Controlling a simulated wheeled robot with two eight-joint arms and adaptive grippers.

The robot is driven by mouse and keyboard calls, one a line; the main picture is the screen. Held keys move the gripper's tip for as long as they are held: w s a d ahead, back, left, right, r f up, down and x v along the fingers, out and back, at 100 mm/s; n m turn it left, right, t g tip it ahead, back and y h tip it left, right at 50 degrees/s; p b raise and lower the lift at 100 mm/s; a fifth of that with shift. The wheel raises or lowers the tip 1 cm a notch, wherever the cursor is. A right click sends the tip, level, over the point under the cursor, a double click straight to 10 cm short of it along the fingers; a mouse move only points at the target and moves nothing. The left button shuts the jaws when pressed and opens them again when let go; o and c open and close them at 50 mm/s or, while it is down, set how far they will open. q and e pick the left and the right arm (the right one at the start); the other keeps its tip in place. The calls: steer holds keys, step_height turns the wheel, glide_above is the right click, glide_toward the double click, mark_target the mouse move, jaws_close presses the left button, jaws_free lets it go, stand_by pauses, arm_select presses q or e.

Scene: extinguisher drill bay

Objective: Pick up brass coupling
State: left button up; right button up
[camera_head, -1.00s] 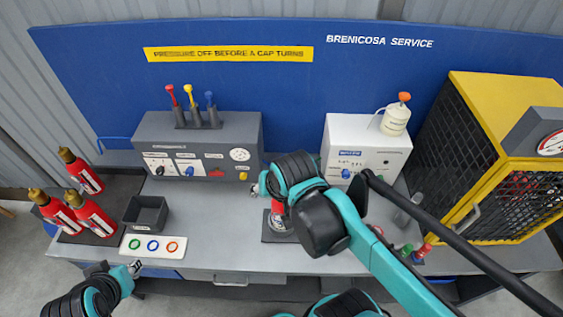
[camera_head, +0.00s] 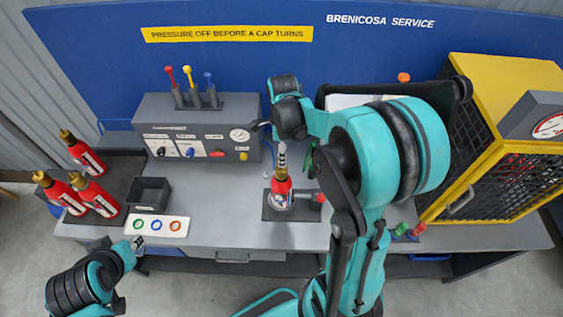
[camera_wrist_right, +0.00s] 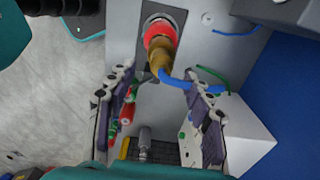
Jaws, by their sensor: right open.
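A red extinguisher bottle (camera_head: 281,188) stands upright in a dark holder on the bench, with a brass-coloured coupling (camera_head: 281,173) at its top. In the right wrist view the brass coupling (camera_wrist_right: 159,62) points toward the camera, between and slightly beyond my fingers. My right gripper (camera_head: 282,154) is above it in the head view. In the wrist view the right gripper (camera_wrist_right: 158,88) is open, with nothing held between its fingers. My left gripper (camera_head: 138,242) is low at the left, near the bench's front edge; its fingers are too small to read.
A blue hose (camera_wrist_right: 175,80) and a green hose (camera_wrist_right: 212,75) show near the right finger. Brass-topped extinguishers (camera_head: 95,195), an empty black bin (camera_head: 149,183) and a ring plate (camera_head: 146,226) are at left. A grey control box (camera_head: 160,115) stands behind; a yellow cage (camera_head: 500,100) is right.

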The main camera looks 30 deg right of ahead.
steer(key=f, duration=0.4)
steer(key=shift+w+a+f, duration=0.1)
steer(key=shift+w+f, duration=0.1)
steer(key=shift+f, duration=0.2)
jaws_close()
steer(key=shift+r, duration=0.15)
